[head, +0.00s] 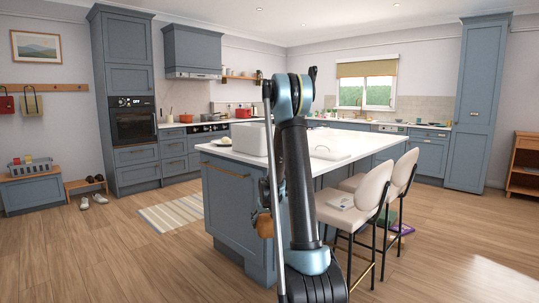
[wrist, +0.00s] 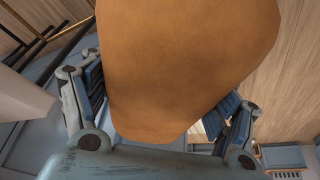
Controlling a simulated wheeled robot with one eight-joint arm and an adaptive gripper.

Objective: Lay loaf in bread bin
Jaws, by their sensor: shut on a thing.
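The loaf (wrist: 190,60) is a large golden-brown lump that fills the middle of the wrist view. My gripper (wrist: 163,105) is shut on it, with a blue-padded finger on each side. In the head view, part of the loaf (head: 265,227) shows just left of my arm, held in front of the island's side and below its top. The bread bin appears to be the white box (head: 249,139) on the island top, partly behind my arm. A flat white piece, perhaps its lid (head: 329,153), lies on the top to the right. The bin's inside is hidden.
The island (head: 232,202) has a white top with a plate (head: 222,142) at its left. Two cream stools (head: 360,200) stand at its right side. The wooden floor to the left is open, with a striped rug (head: 172,214).

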